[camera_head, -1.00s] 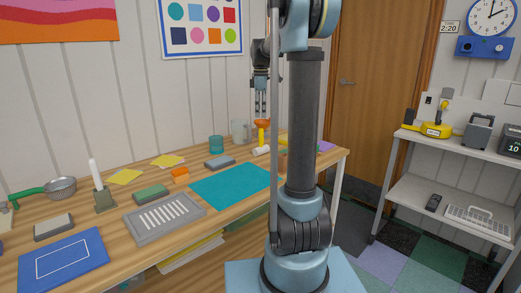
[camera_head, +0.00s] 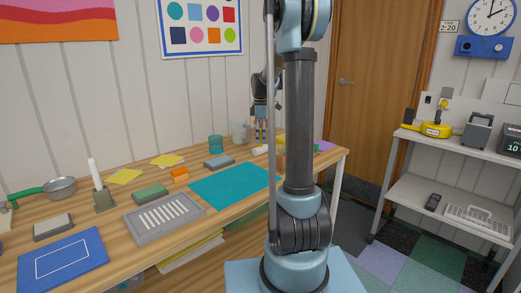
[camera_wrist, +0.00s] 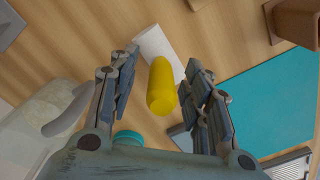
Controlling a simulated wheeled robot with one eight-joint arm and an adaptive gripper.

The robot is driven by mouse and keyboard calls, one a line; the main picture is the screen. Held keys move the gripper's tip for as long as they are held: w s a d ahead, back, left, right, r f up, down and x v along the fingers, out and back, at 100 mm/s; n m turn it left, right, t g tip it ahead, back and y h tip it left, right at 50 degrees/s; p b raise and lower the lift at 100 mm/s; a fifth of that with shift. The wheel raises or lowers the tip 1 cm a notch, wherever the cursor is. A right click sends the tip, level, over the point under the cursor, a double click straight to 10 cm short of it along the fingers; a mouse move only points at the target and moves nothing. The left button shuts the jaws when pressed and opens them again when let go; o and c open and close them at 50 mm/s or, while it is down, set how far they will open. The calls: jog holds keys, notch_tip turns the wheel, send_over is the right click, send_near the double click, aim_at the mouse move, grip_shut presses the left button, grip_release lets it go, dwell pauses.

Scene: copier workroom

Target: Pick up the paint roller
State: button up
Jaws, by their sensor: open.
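The paint roller shows a yellow handle (camera_wrist: 161,88) and a white roller (camera_wrist: 157,46) in the wrist view. The handle points up toward the wrist camera, and the white roller lies at its far end near the wooden table. My gripper (camera_wrist: 162,62) is open, with one finger on each side of the yellow handle; I cannot tell whether they touch it. In the head view my gripper (camera_head: 260,111) is low over the back right of the table, around the yellow handle. The white roller (camera_head: 260,150) shows just below it.
A clear pitcher (camera_head: 240,132) and a teal cup (camera_head: 216,144) stand close to the left of my gripper. A teal mat (camera_head: 230,185) lies in front. A brown pot (camera_wrist: 293,22) is near the roller. A grey tray (camera_head: 165,215) and several small items fill the table's left.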

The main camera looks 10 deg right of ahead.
jog(key=shift+f, duration=1.1)
grip_shut()
jog(key=shift+r, duration=0.1)
notch_tip(320, 180, up, 10)
jog(key=shift+f, duration=0.1)
jog(key=c, duration=1)
grip_release()
grip_shut()
